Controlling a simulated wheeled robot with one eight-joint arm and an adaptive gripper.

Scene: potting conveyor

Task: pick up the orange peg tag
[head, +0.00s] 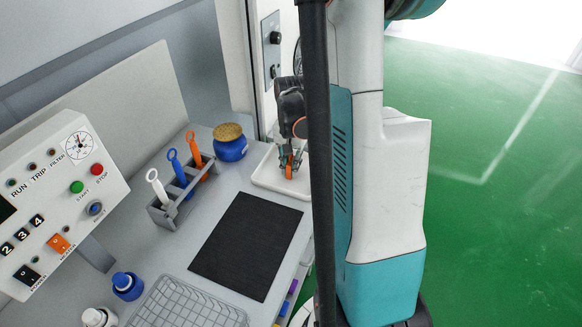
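An orange peg tag (195,149) with a ring top stands at the far right end of a grey rack (160,216), beside a blue tag (177,166) and a white tag (157,184). My gripper (290,166) is to the right of the rack, pointing down over a white tray (268,181). A small orange piece (289,172) shows at its fingertips. I cannot tell whether the fingers hold it or whether it is part of the gripper. My arm and a dark pole hide part of the tray.
A blue pot with a brown top (230,143) stands between rack and tray. A control panel (58,205) stands left.

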